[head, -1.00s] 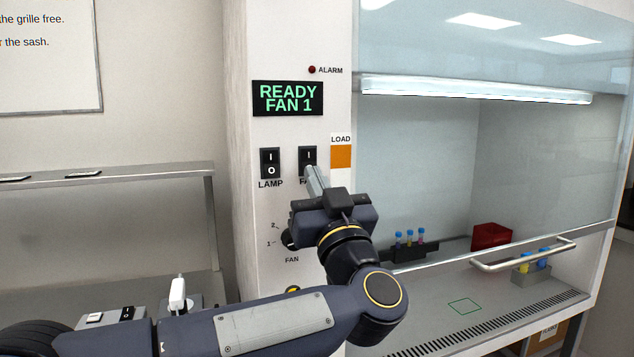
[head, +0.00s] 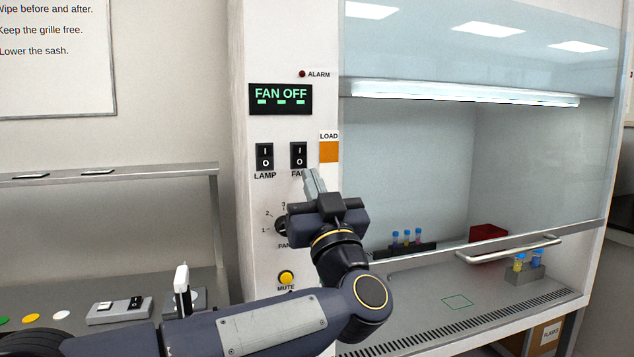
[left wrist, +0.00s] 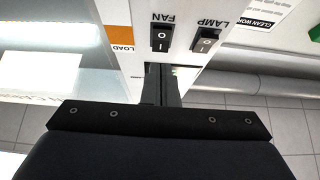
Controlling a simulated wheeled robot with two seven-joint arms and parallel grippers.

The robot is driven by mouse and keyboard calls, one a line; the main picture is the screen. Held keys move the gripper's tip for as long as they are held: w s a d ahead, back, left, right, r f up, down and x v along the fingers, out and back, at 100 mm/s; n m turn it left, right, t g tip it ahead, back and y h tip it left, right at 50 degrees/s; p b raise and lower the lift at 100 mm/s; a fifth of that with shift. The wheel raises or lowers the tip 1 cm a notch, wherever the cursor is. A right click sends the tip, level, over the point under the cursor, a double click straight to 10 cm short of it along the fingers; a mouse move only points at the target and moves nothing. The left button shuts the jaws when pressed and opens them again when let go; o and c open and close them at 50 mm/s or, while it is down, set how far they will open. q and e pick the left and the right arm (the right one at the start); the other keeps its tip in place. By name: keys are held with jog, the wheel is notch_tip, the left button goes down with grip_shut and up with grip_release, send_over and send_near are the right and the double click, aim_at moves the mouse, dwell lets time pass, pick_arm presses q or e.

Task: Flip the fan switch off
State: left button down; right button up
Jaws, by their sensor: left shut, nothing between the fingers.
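The black fan rocker switch (head: 298,155) is on the white control panel, right of the lamp switch (head: 264,156). The fan switch also shows in the left wrist view (left wrist: 162,38), with its O and I marks visible. The display (head: 280,98) reads "FAN OFF" in green. My left gripper (head: 312,180) is shut and empty, its fingertips just below and right of the fan switch, apart from it. In the left wrist view its fingers (left wrist: 161,88) point toward the panel below the switch. My right gripper is not in view.
Below are the round fan knob (head: 281,226), partly hidden by my gripper, and the yellow mute button (head: 286,278). An orange load label (head: 329,152) is right of the switch. The cabinet with sash handle (head: 508,250) and tube racks stands to the right.

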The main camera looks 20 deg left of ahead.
pick_arm(q)
jog(key=s+d+f+b, duration=0.2)
jog(key=s+d+f, duration=0.1)
jog(key=s+f, duration=0.2)
jog(key=shift+d+f+b, duration=0.2)
jog(key=shift+f+b, duration=0.1)
jog(key=shift+f, duration=0.55)
jog(key=s+a+f+m+g+h+p, duration=0.1)
jog(key=s+a+f+m+g+h, duration=0.15)
jog(key=f+h, duration=0.3)
jog(key=s+a+f+m+g+h+p, duration=0.1)
jog(key=s+f+m+h, duration=0.1)
jog(key=f+m+h, duration=0.4)
jog(key=s+a+f+m+g+h+p, duration=0.1)
jog(key=s+f+g+h, duration=0.1)
jog(key=f+h, duration=0.4)
jog(key=s+a+f+n+g, duration=0.1)
jog(key=s+f+n+g, duration=0.1)
jog(key=s+f+g, duration=0.2)
jog(key=s+a+f+n+g+p, duration=0.1)
jog(key=s+f+g, duration=0.4)
jog(key=s+f, duration=0.5)
jog(key=s+a+n, duration=0.1)
jog(key=s, duration=0.2)
jog(key=shift+s+a+f, duration=0.15)
jog(key=shift+f, duration=0.2)
